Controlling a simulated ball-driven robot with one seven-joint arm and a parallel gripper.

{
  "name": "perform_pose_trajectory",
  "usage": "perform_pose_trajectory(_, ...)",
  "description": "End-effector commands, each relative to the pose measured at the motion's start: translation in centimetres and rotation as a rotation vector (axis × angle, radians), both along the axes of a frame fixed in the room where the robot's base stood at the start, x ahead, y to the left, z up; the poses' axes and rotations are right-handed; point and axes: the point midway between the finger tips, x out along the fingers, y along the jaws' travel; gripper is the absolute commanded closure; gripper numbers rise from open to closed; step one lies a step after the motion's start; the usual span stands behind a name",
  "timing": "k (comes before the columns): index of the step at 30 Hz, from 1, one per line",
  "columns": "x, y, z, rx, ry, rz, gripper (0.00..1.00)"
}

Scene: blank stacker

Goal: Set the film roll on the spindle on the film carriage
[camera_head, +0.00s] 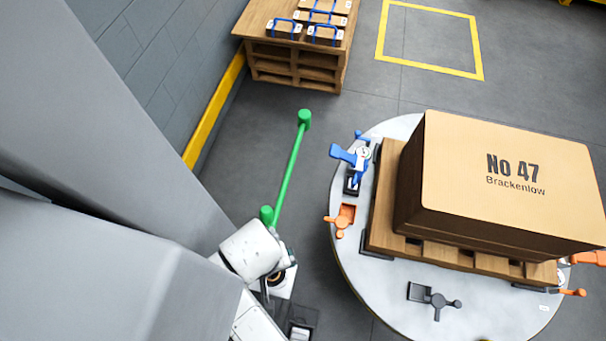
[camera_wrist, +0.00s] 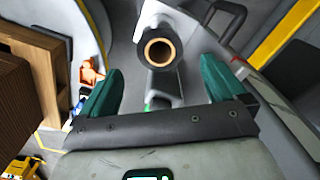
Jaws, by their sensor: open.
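In the wrist view, a dark roll-like ring with a tan core (camera_wrist: 160,52), which looks like the film roll, lies beyond my gripper (camera_wrist: 162,88). The teal fingers are open, one to each side below it, with nothing clearly held between them. A pale grey part (camera_wrist: 166,88) shows just below the ring. In the head view, a small dark ring with a tan centre (camera_head: 278,281) shows beside my white wrist. My fingers cannot be made out there. I cannot clearly identify the spindle or the film carriage.
A carton (camera_head: 500,190) sits on a wooden pallet (camera_head: 385,205) on the round turntable (camera_head: 390,290), right of my arm. A green bar with knobbed ends (camera_head: 288,170) stands left of the turntable. A wooden stand (camera_head: 275,68) is at the back. Floor between them is clear.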

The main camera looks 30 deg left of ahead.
Motion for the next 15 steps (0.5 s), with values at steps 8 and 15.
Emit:
perform_pose_trajectory(8,2.1,-3.0,-0.1,0.004,-0.003,-0.062,0.03)
perform_pose_trajectory(15,6.6,-13.5,0.0,0.019,-0.016,-0.260,0.03)
